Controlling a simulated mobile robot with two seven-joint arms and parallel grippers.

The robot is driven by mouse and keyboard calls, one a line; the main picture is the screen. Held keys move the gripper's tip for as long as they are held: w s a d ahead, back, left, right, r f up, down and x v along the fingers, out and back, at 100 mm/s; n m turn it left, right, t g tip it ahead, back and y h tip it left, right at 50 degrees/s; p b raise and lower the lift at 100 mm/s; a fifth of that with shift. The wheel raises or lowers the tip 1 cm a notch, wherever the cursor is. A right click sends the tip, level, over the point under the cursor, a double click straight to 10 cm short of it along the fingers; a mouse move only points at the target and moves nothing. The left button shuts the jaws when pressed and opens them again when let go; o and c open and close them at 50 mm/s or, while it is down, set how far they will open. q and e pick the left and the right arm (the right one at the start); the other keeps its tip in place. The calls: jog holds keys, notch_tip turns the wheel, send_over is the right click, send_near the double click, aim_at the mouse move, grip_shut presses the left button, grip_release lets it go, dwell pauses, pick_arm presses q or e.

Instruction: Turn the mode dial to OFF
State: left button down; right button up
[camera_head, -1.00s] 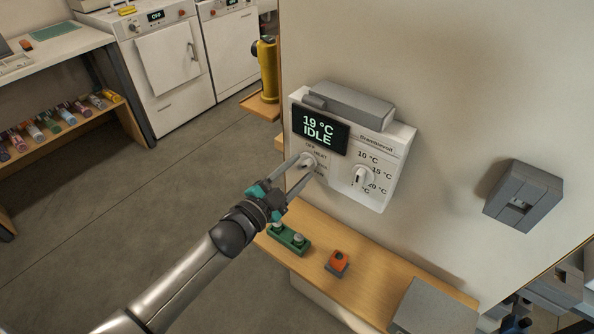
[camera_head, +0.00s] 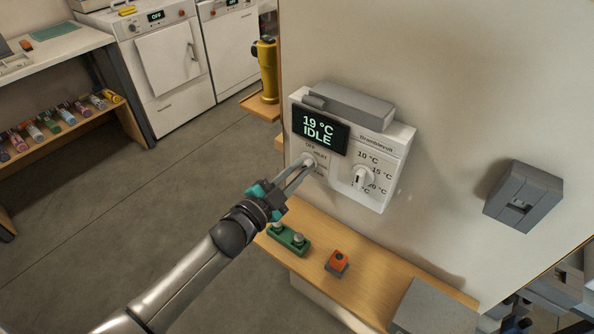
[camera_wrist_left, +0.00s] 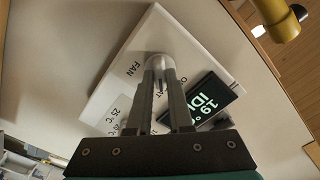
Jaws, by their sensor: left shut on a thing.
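The white thermostat panel (camera_head: 345,172) is on the wall and its dark display (camera_head: 320,129) reads 19 °C IDLE. The mode dial (camera_head: 309,160) is the left knob under the display, with OFF and HEAT lettering by it. My left gripper (camera_head: 304,165) is shut on the dial. In the left wrist view the two fingers meet at the white dial (camera_wrist_left: 159,64), and FAN lettering shows beside it. The fingers hide most of the dial and its pointer, so its setting cannot be read. A second knob (camera_head: 360,177) with temperature marks is to the right. My right gripper is not in view.
A wooden shelf (camera_head: 350,268) below the panel bears a green block with two knobs (camera_head: 289,239) and an orange button box (camera_head: 338,262). A grey box (camera_head: 523,195) is on the wall at right. Open floor lies to the left.

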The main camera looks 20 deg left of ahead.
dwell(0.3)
pick_arm(q)
jog(key=n+p, duration=0.2)
jog(key=n, duration=0.1)
jog(key=shift+n, duration=0.3)
jog(key=n+p, duration=0.1)
jog(key=n, duration=0.2)
jog(key=shift+n+p, duration=0.4)
jog(key=shift+n, duration=0.8)
jog(key=c, duration=0.8)
grip_release()
jog(key=v, duration=1.5)
jog(key=shift+s+a, duration=0.1)
jog(key=shift+s, duration=0.05)
